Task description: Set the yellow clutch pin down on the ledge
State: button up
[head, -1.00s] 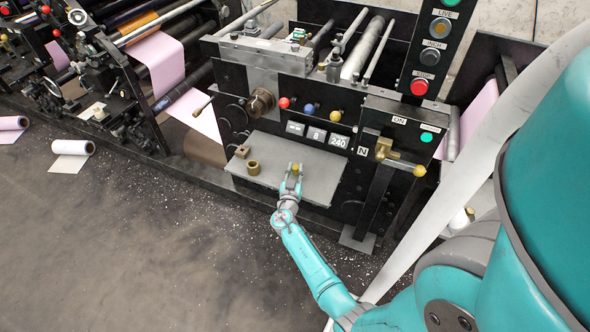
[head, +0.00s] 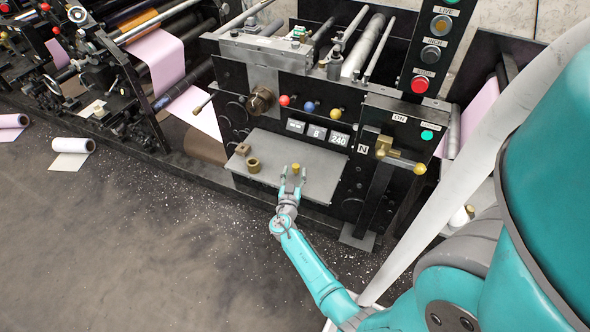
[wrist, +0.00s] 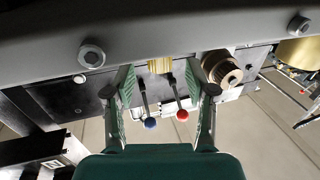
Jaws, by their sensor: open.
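The yellow clutch pin (head: 296,168) stands upright on the grey ledge (head: 268,164) at the front of the machine. My gripper (head: 292,176) is open in the head view, low over the ledge on its near side. The pin is just beyond the fingertips and the fingers do not hold it. In the wrist view the pin (wrist: 160,65) shows between the tips of my spread gripper (wrist: 160,80), with a gap on each side. Part of the pin is cut off there by the grey bar above.
A brass ring (head: 253,165) and a small brass block (head: 242,150) are on the ledge's left part. Red (head: 283,101), blue (head: 309,107) and yellow (head: 337,112) knobs project from the panel behind. A brass lever (head: 400,160) stands right. Bare ledge lies around the pin.

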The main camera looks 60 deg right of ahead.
jog(key=v, duration=0.9)
jog(key=shift+a, duration=0.35)
jog(key=shift+s, duration=0.2)
jog(key=s+a+f+n+t+y, duration=0.25)
jog(key=s+a+n+y, duration=0.35)
jog(key=a, duration=0.5)
jog(key=s+a+f+n+t+y, duration=0.2)
jog(key=s+a+f+n+y, duration=0.15)
jog(key=s+a, duration=0.55)
jog(key=s+a+r+n+t+y, duration=0.1)
jog(key=s+a+r+y, duration=0.1)
jog(key=r, duration=0.6)
jog(key=s+a+r+n+t+y, duration=0.2)
jog(key=s+a+r+y, duration=0.1)
jog(key=s+a+r, duration=0.2)
jog(key=s+a+r+n+t+y, duration=0.1)
jog(key=s+a+r, duration=0.3)
jog(key=r, duration=0.8)
jog(key=shift+a+r+n+y, duration=0.35)
jog(key=shift+a+y, duration=0.4)
jog(key=shift+a, duration=0.5)
